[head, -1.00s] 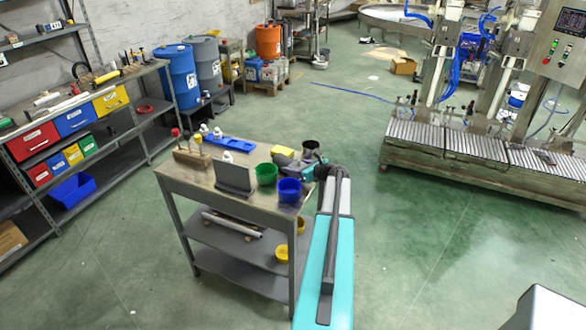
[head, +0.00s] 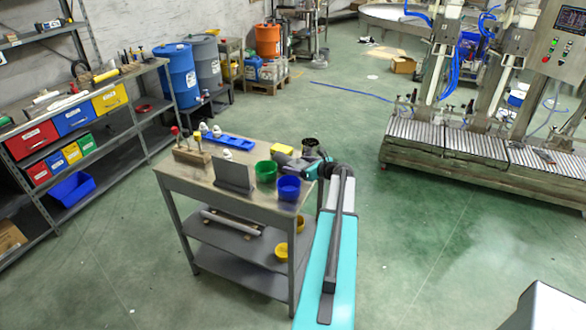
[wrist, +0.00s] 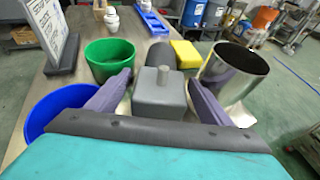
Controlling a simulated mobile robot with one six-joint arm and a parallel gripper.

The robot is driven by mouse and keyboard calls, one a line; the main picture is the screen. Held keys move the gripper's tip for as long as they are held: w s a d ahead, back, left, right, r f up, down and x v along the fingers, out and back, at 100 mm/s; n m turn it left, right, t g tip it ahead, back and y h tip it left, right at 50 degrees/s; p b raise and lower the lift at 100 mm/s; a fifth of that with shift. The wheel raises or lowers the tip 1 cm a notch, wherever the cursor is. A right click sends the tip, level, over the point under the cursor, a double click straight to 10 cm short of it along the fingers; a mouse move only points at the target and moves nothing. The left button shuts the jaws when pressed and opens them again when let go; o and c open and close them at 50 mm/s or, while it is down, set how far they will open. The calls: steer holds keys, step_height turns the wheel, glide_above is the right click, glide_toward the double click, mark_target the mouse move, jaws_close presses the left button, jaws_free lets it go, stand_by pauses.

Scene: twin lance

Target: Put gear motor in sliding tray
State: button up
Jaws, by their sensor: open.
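The gear motor (wrist: 160,98), a grey box with a short shaft on top and a dark rounded body behind, stands on the workbench in the wrist view. My gripper (wrist: 160,82) is open, with one purple finger on each side of the grey box; I cannot tell whether they touch it. In the head view my gripper (head: 292,161) is at the bench's right side, and the motor is mostly hidden by it. A long blue tray-like piece (head: 230,142) lies at the bench's far edge; I cannot tell whether it is the sliding tray.
A green cup (wrist: 110,55) and a blue cup (wrist: 60,105) stand left of the motor. A metal cup (wrist: 235,72) is close on the right, and a yellow block (wrist: 185,53) is behind. A grey upright plate (head: 234,176) stands on the workbench (head: 195,184).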

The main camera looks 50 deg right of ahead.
steer(key=b+v, duration=0.3)
steer(key=v, duration=0.7)
steer(key=shift+b, duration=0.35)
